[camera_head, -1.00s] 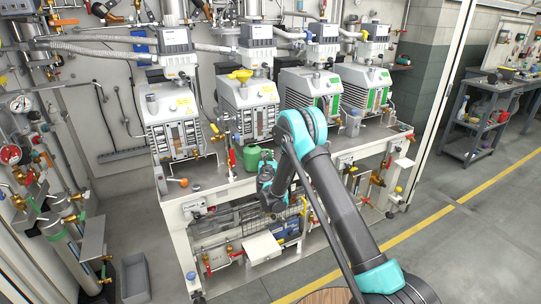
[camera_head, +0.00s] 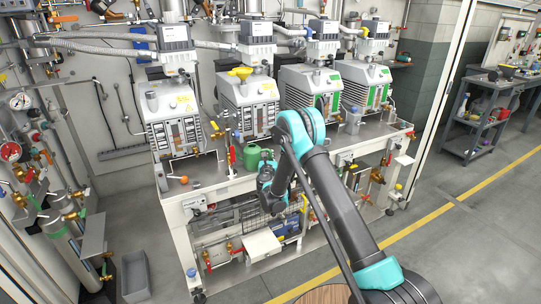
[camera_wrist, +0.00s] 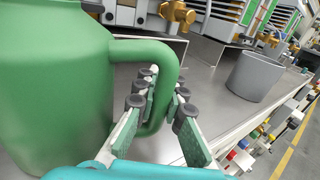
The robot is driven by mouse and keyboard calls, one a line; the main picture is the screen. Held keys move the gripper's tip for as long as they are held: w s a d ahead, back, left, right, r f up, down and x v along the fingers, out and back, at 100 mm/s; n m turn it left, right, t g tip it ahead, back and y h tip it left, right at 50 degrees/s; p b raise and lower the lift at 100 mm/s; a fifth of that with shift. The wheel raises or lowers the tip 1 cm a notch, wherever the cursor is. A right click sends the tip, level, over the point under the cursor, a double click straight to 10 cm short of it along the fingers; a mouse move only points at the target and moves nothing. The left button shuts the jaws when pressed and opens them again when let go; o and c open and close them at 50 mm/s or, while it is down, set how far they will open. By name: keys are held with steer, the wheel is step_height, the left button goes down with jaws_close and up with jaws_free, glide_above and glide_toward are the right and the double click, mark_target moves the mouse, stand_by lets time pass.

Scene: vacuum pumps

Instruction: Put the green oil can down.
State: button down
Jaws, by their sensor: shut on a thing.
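The green oil can (camera_head: 252,156) shows at the front edge of the pump bench, partly hidden by my arm. In the wrist view the green oil can (camera_wrist: 55,85) fills the left side, looking upright. Its handle loop passes between the fingers of my gripper (camera_wrist: 164,95), which is shut on it. In the head view my gripper is mostly hidden behind my own wrist and arm.
Several vacuum pumps (camera_head: 173,118) stand in a row at the back of the bench. A grey cylindrical cup (camera_wrist: 254,77) stands right of the can in the wrist view. A red-handled valve (camera_head: 231,156) is just left of the can. Bare bench shows between can and cup.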

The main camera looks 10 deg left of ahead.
mark_target(270, 159)
steer(key=c, duration=1.5)
jaws_free()
steer(key=shift+c, duration=0.2)
steer(key=shift+c, duration=0.2)
steer(key=c, duration=0.3)
steer(key=shift+s, duration=0.2)
steer(key=shift+c, duration=0.2)
steer(key=shift+s, duration=0.6)
steer(key=shift+s, duration=0.1)
steer(key=shift+s, duration=0.65)
